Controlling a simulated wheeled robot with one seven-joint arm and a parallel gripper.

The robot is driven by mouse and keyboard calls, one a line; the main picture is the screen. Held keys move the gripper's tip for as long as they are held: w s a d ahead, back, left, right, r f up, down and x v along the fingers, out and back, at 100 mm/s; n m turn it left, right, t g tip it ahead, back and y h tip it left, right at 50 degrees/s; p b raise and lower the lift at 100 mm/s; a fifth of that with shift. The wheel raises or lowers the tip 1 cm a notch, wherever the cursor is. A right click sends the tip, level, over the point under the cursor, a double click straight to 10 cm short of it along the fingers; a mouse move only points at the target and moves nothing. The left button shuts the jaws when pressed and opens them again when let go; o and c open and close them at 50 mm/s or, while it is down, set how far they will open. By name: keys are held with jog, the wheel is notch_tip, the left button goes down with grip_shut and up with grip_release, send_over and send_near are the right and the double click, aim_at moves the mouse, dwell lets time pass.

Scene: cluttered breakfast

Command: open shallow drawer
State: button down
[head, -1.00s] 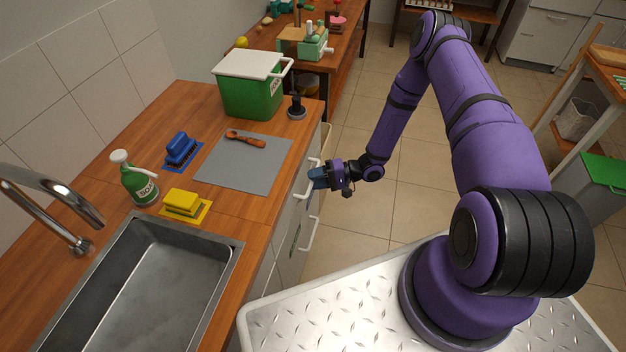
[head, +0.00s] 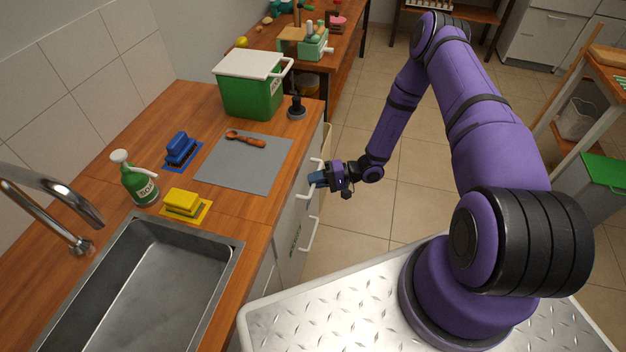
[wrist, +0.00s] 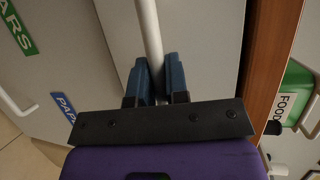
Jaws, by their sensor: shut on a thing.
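The shallow drawer's grey-white front (wrist: 205,35) lies just under the wooden counter edge in the wrist view. Its white bar handle (wrist: 148,35) passes between the blue fingers of my gripper (wrist: 156,82). My gripper is shut on this handle. In the head view, my gripper (head: 317,178) is at the counter's front side, and the handle (head: 316,163) shows partly above the fingers. The fingers hide the rest of the handle. I cannot see a clear gap around the drawer front.
Below is another white handle (head: 310,238). Open tiled floor (head: 400,205) lies right of my gripper.

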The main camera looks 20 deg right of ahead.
jog(key=s+d, duration=0.8)
jog(key=d, duration=0.4)
jog(key=s+d, duration=0.9)
jog(key=d, duration=0.3)
jog(key=shift+s, duration=0.3)
jog(key=shift+d, duration=0.1)
jog(key=c, duration=1.1)
grip_release()
jog(key=shift+c, duration=0.2)
jog(key=v, duration=1)
jog(key=shift+d, duration=0.4)
jog(key=shift+r, duration=0.15)
